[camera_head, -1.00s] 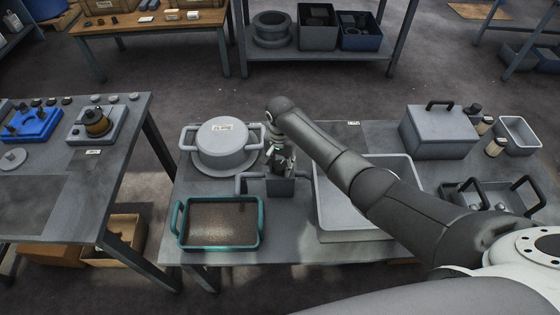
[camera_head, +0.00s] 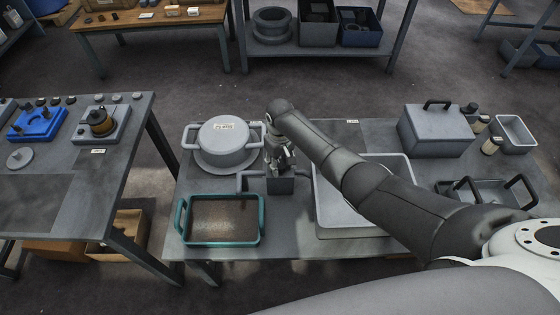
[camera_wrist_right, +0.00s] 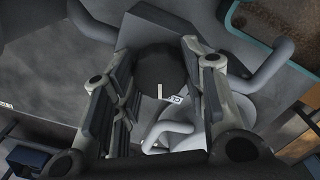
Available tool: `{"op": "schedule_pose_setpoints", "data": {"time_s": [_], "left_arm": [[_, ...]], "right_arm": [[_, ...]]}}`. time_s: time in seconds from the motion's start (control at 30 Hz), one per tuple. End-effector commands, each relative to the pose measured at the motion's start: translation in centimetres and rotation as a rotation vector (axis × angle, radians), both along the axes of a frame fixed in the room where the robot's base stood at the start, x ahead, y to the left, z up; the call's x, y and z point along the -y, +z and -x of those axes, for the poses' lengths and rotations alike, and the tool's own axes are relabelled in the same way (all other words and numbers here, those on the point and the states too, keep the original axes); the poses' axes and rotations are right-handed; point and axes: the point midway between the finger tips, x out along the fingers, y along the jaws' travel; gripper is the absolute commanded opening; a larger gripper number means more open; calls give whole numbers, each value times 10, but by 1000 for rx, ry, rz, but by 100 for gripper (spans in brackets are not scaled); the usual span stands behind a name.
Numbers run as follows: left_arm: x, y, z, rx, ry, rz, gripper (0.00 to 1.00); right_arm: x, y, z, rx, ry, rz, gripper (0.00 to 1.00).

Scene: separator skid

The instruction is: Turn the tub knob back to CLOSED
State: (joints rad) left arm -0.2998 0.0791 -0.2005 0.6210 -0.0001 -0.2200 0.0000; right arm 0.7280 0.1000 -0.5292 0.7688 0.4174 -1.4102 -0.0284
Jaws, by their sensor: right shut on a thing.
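The tub knob (camera_wrist_right: 160,72) is a dark round knob with a white pointer mark, on a grey block with pipes (camera_head: 281,185). In the right wrist view it sits between the fingers of my right gripper (camera_wrist_right: 158,85), which is shut on it. In the head view my right gripper (camera_head: 281,160) is above the block and hides the knob. A small white label (camera_wrist_right: 176,98) lies beside the knob, partly covered by a finger; I cannot read it surely. My left gripper is not in view.
A lidded grey pot (camera_head: 223,136) stands behind left of the block. A teal-rimmed tray (camera_head: 262,222) with brown contents is in front left. A grey basin (camera_head: 400,170) is on the right, under my arm. A handled grey box (camera_head: 435,132) stands farther right.

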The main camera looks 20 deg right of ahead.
Motion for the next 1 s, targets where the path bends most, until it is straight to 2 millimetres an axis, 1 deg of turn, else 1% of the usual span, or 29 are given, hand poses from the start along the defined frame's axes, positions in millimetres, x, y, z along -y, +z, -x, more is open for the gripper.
{"op": "schedule_pose_setpoints", "data": {"time_s": [0.2, 0.5, 0.7, 1.0], "left_arm": [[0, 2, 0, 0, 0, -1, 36], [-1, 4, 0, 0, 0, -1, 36], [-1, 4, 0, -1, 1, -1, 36], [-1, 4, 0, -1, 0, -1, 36]], "right_arm": [[0, 1, -1, 3, 176, -1, 16], [-1, 1, -1, 3, 340, -1, 16], [-1, 1, -1, 3, 390, -1, 16], [-1, 1, -1, 4, 405, -2, 16]]}}
